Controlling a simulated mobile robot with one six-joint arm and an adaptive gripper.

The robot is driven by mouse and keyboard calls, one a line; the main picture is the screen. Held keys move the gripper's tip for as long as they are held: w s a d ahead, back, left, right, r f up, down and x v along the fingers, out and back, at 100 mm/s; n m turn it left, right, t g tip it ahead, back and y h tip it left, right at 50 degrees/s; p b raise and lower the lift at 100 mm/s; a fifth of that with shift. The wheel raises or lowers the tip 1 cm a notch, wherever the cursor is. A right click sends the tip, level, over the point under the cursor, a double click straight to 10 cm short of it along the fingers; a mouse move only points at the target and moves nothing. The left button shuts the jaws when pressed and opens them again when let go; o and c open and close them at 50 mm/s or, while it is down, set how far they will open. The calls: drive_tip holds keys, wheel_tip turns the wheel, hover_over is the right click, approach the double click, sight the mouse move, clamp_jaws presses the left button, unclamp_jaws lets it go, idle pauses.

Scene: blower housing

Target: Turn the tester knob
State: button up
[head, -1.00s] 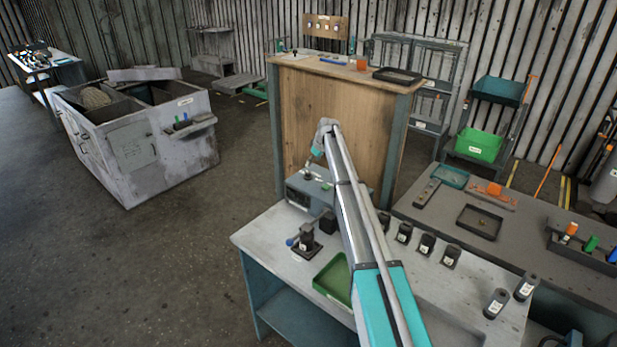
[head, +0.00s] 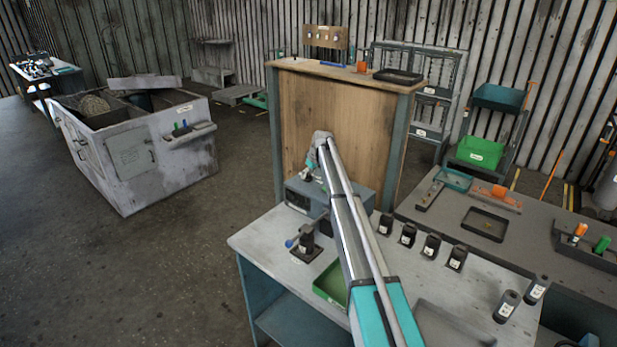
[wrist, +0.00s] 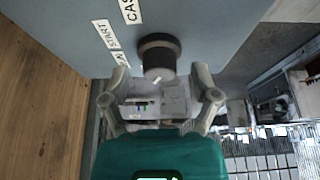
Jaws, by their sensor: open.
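The tester (head: 362,193) is a grey-blue box at the back of the near bench. In the wrist view its face (wrist: 210,25) carries a round black knob (wrist: 158,52) and white labels, one reading START. My gripper (wrist: 160,73) is open, one finger on each side of the knob's outer end in that view. I cannot tell whether either finger touches it. In the head view my gripper (head: 307,176) is small, by the tester's upper left, and the knob cannot be made out.
A tall wooden panel (head: 335,130) stands behind the tester. Open floor lies to the left.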

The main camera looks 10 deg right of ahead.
idle(0.3)
clamp_jaws()
drive_tip(key=shift+m, duration=0.3)
drive_tip(key=m, duration=0.1)
drive_tip(key=m+t+h, duration=0.1)
drive_tip(key=m, duration=0.1)
drive_tip(key=shift+s+a+m, duration=0.1)
drive_tip(key=shift+a+m, duration=0.05)
drive_tip(key=shift+m, duration=0.15)
drive_tip(key=shift+m+h, duration=1.1)
drive_tip(key=shift+m, duration=1.2)
